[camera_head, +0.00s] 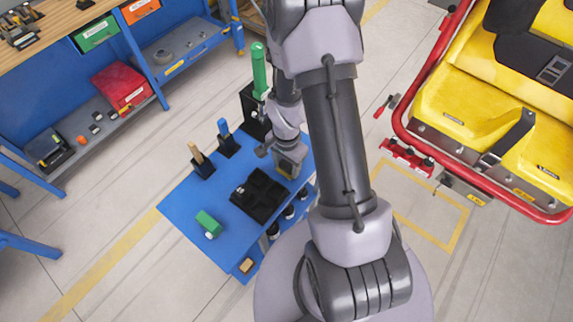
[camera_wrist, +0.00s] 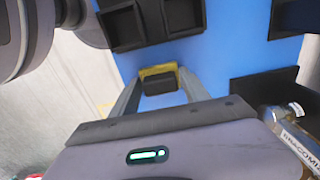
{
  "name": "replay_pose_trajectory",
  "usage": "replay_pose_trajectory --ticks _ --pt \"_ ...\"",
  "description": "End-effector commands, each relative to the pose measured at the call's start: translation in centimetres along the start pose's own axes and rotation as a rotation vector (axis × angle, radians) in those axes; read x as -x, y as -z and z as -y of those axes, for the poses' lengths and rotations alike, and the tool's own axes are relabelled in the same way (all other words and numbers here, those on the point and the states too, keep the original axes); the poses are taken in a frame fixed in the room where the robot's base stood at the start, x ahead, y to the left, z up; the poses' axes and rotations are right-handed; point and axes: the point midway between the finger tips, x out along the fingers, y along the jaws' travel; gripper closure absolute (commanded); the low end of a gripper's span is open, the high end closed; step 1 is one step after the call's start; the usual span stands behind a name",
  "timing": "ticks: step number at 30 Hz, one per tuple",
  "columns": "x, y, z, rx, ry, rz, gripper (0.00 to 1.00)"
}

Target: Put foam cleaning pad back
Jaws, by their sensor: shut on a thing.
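My gripper (camera_head: 287,163) is low over the blue cart top (camera_head: 197,195), at its right side. In the wrist view my gripper (camera_wrist: 164,92) is shut on a small yellow and dark block, which looks like the foam cleaning pad (camera_wrist: 160,71). Its yellow edge also shows in the head view (camera_head: 286,170). I cannot tell whether it touches the cart top. A black tray with compartments (camera_head: 258,196) lies just left of and below my gripper; it also shows at the top of the wrist view (camera_wrist: 139,46).
A bottle (camera_wrist: 293,140) shows at lower right in the wrist view. The yellow-seated coaster car (camera_head: 470,100) stands right.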

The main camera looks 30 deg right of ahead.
Motion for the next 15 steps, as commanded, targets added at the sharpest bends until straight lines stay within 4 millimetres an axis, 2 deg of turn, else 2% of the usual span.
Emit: replay_pose_trajectory --ticks 3,4,7,15 --pt "-0.26 0.0 -0.02 0.0 0.0 0.0 0.9" --pt "-0.28 -0.01 -0.03 0.0 0.0 0.0 0.44" --pt "-0.17 -0.01 -0.04 0.0 0.0 0.0 0.25" --pt "-0.14 -0.01 -0.05 0.0 0.0 0.0 0.24"
